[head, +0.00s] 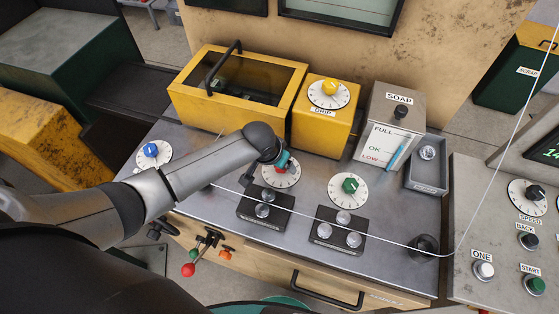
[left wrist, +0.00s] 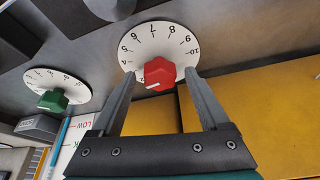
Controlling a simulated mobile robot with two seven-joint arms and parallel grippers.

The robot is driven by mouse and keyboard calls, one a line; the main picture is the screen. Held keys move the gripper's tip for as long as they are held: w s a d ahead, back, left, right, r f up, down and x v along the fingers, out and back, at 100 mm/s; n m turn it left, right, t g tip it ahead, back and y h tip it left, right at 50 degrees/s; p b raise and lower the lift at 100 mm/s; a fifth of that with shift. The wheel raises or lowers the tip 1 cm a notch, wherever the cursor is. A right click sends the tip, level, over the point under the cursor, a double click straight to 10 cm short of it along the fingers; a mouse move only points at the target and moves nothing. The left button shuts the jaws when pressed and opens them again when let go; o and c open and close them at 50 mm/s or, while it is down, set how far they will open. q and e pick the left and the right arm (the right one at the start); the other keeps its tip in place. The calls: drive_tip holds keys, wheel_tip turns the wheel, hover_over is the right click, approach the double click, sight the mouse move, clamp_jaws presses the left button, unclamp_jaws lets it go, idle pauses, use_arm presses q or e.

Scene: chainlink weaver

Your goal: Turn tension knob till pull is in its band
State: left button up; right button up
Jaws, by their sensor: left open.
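No dial in view carries a legible tension label. My left gripper (head: 284,164) is over the dial (head: 287,180) with the red knob, just below the yellow box. In the left wrist view the red knob (left wrist: 159,71) sits on its white numbered dial (left wrist: 148,38), between the open fingertips. The fingers stand apart on either side of the knob, and a gap shows beside it. A white mark on the knob points to the lower left there. In the head view the gripper hides most of this knob. My right gripper is not in view.
A green-knob dial (head: 348,187) is to the right and a blue-knob dial (head: 150,150) to the left. Roller blocks (head: 265,204) stand in front, with a thin white wire passing over. A yellow DRIP box (head: 311,124) and grey SOAP box (head: 392,112) stand behind.

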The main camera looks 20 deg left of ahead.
use_arm(q)
drive_tip(key=shift+r, duration=0.15)
drive_tip(key=p+v, duration=0.2)
drive_tip(key=v, duration=1.3)
